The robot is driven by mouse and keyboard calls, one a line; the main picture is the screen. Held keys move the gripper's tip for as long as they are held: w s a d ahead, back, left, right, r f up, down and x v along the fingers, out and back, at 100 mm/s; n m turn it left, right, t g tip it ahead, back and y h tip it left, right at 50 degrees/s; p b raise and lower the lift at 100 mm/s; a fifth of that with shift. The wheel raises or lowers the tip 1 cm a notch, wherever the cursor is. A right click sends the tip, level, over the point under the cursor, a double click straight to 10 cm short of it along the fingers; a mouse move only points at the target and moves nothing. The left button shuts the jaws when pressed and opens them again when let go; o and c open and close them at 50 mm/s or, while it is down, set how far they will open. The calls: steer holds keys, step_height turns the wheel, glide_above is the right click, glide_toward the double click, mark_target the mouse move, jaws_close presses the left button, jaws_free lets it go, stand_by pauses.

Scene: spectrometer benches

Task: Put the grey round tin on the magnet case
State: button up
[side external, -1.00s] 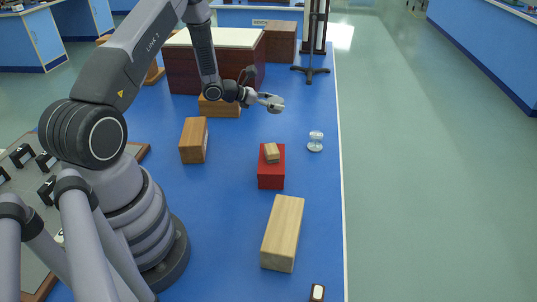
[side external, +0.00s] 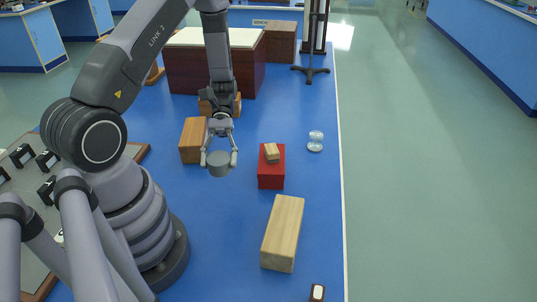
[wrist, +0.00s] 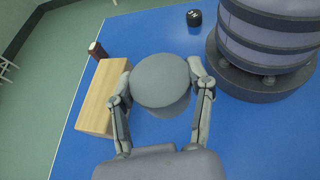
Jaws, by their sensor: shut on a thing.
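The grey round tin (side external: 219,169) is held between the two fingers of my gripper (side external: 219,158), above the blue bench. In the wrist view the tin (wrist: 162,80) sits between my fingertips, flat top showing. No label marks the magnet case. It may be the red box (side external: 271,179), which stands right of the tin with a small wooden block (side external: 271,152) on top, but I cannot be sure. The tin is apart from that box.
A long pale wooden block (side external: 283,232) lies nearer the camera. A brown wooden block (side external: 193,141) stands close behind and left of the tin. An hourglass-shaped glass item (side external: 316,141) is near the bench's right edge. Bare blue bench lies in front of the tin.

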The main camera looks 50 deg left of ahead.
steer(key=s+a+r+m+g+y, duration=0.2)
steer(key=s+a+m+g+y, duration=0.35)
steer(key=s+m+y, duration=0.2)
steer(key=a+r+m+t+y, duration=0.1)
steer(key=a+r+m+y, duration=0.1)
steer(key=a+m+y, duration=0.8)
steer(key=m+t+y, duration=0.5)
glide_above(197, 125)
steer(key=shift+g, duration=0.25)
steer(key=f, duration=0.7)
steer(key=shift+s+d+f, duration=0.25)
steer(key=shift+s+f, duration=0.15)
steer(key=shift+w+a+f, duration=0.3)
steer(key=shift+a+f, duration=0.05)
steer(key=shift+f, duration=1.75)
steer(key=shift+f, duration=0.1)
